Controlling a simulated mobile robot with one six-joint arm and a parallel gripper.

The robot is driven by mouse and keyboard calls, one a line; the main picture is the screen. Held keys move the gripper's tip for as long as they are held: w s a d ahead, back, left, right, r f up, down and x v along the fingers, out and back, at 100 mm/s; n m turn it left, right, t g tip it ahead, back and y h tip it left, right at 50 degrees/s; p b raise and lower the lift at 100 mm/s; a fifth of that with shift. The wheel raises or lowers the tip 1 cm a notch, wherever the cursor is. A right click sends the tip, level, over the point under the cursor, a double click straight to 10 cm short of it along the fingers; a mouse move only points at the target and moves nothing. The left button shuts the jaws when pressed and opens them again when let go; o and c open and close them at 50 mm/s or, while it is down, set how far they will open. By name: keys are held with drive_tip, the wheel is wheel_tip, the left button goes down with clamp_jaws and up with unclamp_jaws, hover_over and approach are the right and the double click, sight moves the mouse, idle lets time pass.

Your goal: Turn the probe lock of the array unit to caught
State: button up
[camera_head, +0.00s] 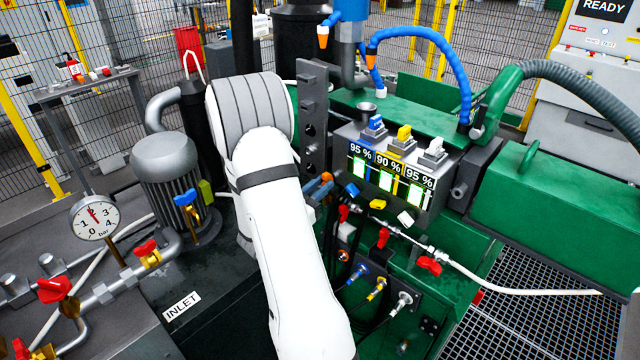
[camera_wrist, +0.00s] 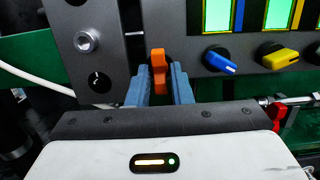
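An orange lever (camera_wrist: 158,70), which I take to be the probe lock, stands about upright in the wrist view, beside the grey array unit (camera_wrist: 225,83). The head view shows its orange tip (camera_head: 327,178) just past the end of my white arm. My gripper (camera_wrist: 162,84) has its two blue-grey fingers on either side of the lever. A narrow gap shows at the right finger; contact at the left one is unclear. In the head view, my gripper (camera_head: 318,190) is largely hidden by my arm.
Blue (camera_wrist: 220,60) and yellow (camera_wrist: 281,58) knobs sit right of the lever, under lit screens. A dark perforated upright plate (camera_wrist: 95,45) stands close on the left. Red-handled valves (camera_head: 383,238) and cable plugs (camera_head: 377,288) lie below the unit. A white hose crosses at right.

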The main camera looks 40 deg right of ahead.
clamp_jaws()
drive_tip(key=shift+r+p, duration=0.1)
drive_tip(key=shift+p, duration=0.25)
drive_tip(key=n+p, duration=0.2)
drive_tip(key=n, duration=0.1)
drive_tip(key=shift+t+p, duration=0.3)
drive_tip(key=shift+s+n+p, duration=0.1)
drive_tip(key=shift+n+p, duration=0.6)
drive_tip(key=shift+n, duration=0.4)
